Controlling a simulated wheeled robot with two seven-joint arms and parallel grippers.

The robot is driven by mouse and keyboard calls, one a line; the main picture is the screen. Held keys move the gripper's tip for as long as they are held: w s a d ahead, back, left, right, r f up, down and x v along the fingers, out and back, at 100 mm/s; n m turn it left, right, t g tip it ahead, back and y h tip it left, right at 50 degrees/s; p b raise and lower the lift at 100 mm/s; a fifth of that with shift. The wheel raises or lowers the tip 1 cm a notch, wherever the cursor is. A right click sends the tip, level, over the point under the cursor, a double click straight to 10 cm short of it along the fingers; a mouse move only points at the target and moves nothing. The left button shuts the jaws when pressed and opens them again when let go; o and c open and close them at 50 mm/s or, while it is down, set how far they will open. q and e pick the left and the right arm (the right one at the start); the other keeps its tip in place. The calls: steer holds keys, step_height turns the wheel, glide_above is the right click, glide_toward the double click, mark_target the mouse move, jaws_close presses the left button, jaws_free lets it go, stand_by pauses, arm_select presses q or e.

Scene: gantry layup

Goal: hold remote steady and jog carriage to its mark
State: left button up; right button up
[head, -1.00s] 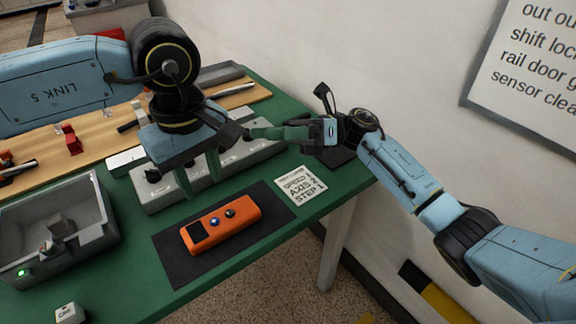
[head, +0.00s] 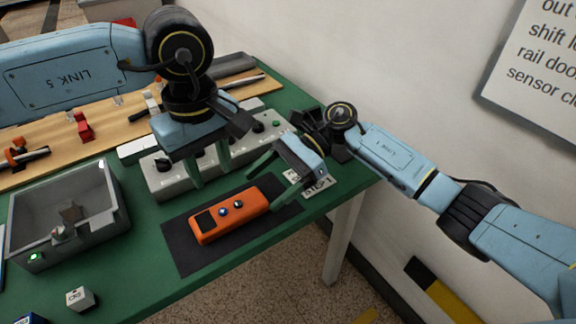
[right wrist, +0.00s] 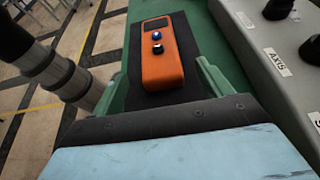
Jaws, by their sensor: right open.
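The orange remote (head: 233,217) lies on a dark mat (head: 185,250), with a screen and two buttons, one blue. My right gripper (head: 275,178) is open at the remote's right end, not closed on it. In the right wrist view the remote (right wrist: 163,65) lies ahead, between the lines of the two green fingers (right wrist: 160,88). My left gripper (head: 208,168) has its fingers apart over the grey control box (head: 170,182); whether it touches a knob is unclear. A small metal block, perhaps the carriage, sits in the grey bin (head: 112,222) at left.
A settings card (head: 318,186) is partly hidden behind my right gripper. A wooden board (head: 100,130) with red and orange fixtures and rods lies behind the control box. The wall bounds the right side.

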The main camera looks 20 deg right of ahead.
mark_target(250, 199)
steer(key=x, duration=0.6)
steer(key=c, duration=1.2)
steer(key=shift+c, duration=0.2)
steer(key=o, duration=1.2)
steer(key=shift+o, duration=0.2)
steer(key=shift+d, duration=0.1)
